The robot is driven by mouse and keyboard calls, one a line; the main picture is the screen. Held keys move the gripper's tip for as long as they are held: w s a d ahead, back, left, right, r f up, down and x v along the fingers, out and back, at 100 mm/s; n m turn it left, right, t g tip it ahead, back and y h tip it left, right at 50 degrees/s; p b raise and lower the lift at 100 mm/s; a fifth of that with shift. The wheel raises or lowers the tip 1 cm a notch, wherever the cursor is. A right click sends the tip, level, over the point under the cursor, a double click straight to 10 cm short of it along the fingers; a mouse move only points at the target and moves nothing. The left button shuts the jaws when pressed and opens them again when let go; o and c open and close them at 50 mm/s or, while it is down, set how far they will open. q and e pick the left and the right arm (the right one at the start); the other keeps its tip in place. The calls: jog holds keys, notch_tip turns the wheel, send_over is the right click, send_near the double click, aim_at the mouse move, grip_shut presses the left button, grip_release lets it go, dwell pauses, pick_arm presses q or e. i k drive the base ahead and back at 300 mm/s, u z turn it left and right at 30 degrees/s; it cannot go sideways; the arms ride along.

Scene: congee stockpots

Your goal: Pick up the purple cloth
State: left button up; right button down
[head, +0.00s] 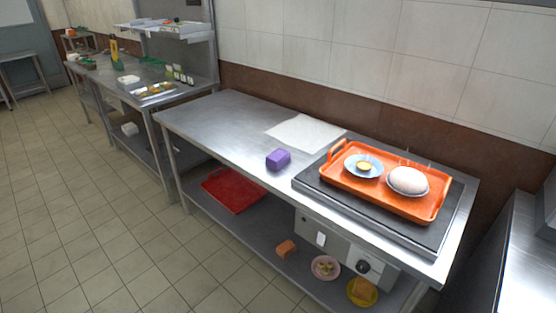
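The purple cloth (278,160) looks like a small folded, block-shaped bundle. In the head view it lies on the steel table (215,122), near the front edge and left of the dark cooking plate. It stands apart from the plate and from the white sheet behind it. Neither of my grippers shows in this view.
An orange tray (341,178) with a blue dish and a bowl of white food sits on the dark plate (316,187). A white sheet (304,132) lies behind the cloth. A red tray (233,190) is on the lower shelf. The table's left part is clear.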

aim_at(276, 160)
jog(key=z, duration=0.05)
jog(key=i, duration=1.35)
jog(key=z, duration=0.6)
